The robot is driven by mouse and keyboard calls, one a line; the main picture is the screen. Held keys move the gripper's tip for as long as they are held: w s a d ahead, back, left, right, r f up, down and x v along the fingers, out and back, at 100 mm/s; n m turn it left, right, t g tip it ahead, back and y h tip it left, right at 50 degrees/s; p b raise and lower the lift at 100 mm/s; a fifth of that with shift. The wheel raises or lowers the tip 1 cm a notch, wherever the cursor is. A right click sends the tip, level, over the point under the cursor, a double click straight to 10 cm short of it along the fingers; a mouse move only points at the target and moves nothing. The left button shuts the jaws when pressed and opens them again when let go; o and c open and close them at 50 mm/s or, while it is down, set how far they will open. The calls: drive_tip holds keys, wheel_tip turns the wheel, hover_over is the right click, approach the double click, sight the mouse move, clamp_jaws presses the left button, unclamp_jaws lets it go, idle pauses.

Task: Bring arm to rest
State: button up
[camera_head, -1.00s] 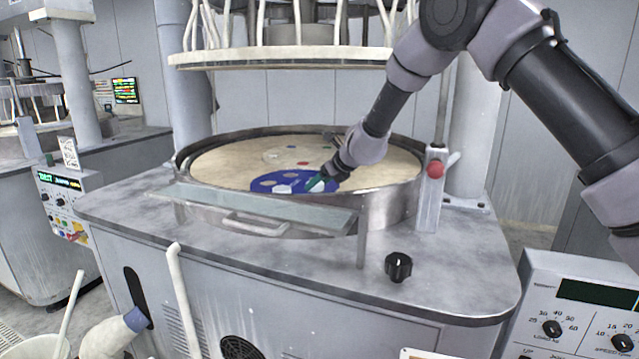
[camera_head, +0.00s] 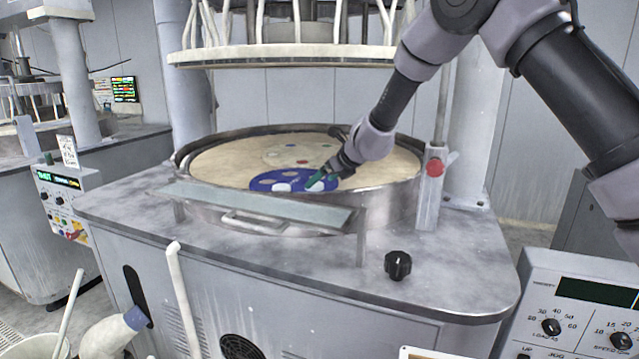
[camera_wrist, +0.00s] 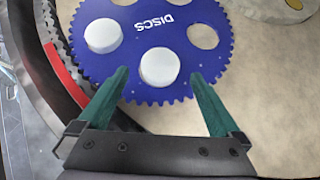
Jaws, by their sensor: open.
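My gripper (camera_wrist: 160,95) is open, with its two green fingers apart and nothing held between them. In the head view my gripper (camera_head: 320,179) is low over the round polishing platen (camera_head: 215,165), at its front right part. A blue toothed carrier labelled DISCS (camera_wrist: 190,60) lies on the platen in front of the fingers. It also shows in the head view (camera_head: 265,181). A white disc (camera_wrist: 159,67) sits in the carrier hole nearest the fingertips. Another white disc (camera_wrist: 103,35) sits in a hole to its left. A further hole (camera_wrist: 203,36) on the right is empty.
A metal rim (camera_head: 400,195) surrounds the platen. A glass-like shelf (camera_head: 255,203) stands at its front. The upper plate with white hoses (camera_head: 280,58) hangs above. A post with a red button (camera_head: 434,168) stands at the right. A control panel (camera_head: 580,310) is at lower right.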

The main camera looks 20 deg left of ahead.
drive_tip(key=v, duration=0.7)
drive_tip(key=shift+d+r, duration=0.15)
drive_tip(key=shift+r, duration=0.15)
drive_tip(key=s+d+r+n, duration=0.3)
drive_tip(key=d+r+n, duration=0.2)
drive_tip(key=d+r, duration=0.45)
drive_tip(key=s+d+r+n, duration=0.3)
drive_tip(key=d+r+n, duration=0.2)
drive_tip(key=d+r, duration=0.45)
drive_tip(key=s+d+n+t+h, duration=0.1)
drive_tip(key=s+d+n+h, duration=0.2)
drive_tip(key=s+d, duration=0.7)
drive_tip(key=s+d+n+t+h, duration=0.1)
drive_tip(key=s+d+n+h, duration=0.2)
drive_tip(key=s+d+n, duration=0.4)
drive_tip(key=s+d, duration=0.3)
drive_tip(key=d, duration=0.6)
drive_tip(key=shift+s+f, duration=0.35)
